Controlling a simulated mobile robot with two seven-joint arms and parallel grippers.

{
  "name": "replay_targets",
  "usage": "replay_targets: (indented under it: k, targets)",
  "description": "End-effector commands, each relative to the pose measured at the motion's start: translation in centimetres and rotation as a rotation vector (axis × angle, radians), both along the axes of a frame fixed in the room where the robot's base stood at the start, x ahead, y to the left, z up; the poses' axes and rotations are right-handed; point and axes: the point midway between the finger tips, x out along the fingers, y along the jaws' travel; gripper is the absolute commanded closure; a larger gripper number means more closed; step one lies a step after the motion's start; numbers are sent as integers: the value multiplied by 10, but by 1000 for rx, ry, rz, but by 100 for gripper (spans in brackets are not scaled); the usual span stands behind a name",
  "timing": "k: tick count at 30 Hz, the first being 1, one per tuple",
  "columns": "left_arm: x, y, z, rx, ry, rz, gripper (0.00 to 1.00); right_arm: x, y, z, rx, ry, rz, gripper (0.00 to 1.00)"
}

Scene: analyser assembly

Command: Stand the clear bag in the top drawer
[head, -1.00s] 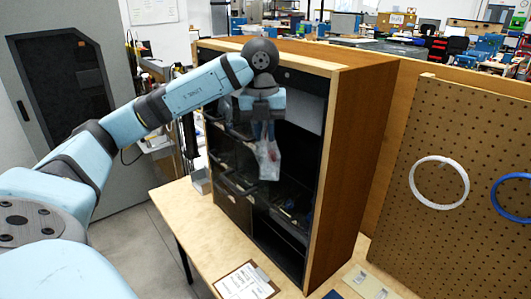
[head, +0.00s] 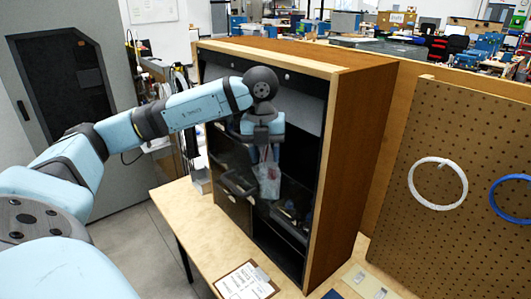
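The clear bag (head: 268,182) hangs below my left gripper (head: 264,151), which is shut on its top. Some red and blue show on or in the bag. The top drawer (head: 229,139) seems to be the dark front at the upper left of the cabinet; my gripper partly covers this area. I cannot tell whether the bag's lower end is inside a drawer or touching anything. My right gripper is not in view.
The cabinet stands on a wooden table (head: 185,217). A clipboard with paper (head: 243,281) lies at the table's front. A pegboard (head: 460,170) with a white ring (head: 411,184) and a blue ring (head: 494,205) stands to the right. Several dark drawers hold small parts lower in the cabinet.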

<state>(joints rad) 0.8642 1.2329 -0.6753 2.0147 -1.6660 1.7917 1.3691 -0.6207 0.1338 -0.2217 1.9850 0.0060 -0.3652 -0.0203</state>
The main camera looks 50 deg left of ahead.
Motion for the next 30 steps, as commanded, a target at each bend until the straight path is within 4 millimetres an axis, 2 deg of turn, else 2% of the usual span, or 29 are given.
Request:
replay_targets:
  k: [8,11,17,21,24,30]
  targets:
    - [0,0,8,0,-3,0,58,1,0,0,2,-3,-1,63]
    - [0,1,23,-1,-5,-1,58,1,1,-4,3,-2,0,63]
    - [-2,3,70,-2,-6,0,58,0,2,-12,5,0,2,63]
    - [-4,5,98,0,-6,-1,58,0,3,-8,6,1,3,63]
    - [-5,6,110,1,-2,0,58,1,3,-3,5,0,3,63]
    - [-5,6,120,1,-1,0,58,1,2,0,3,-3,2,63]
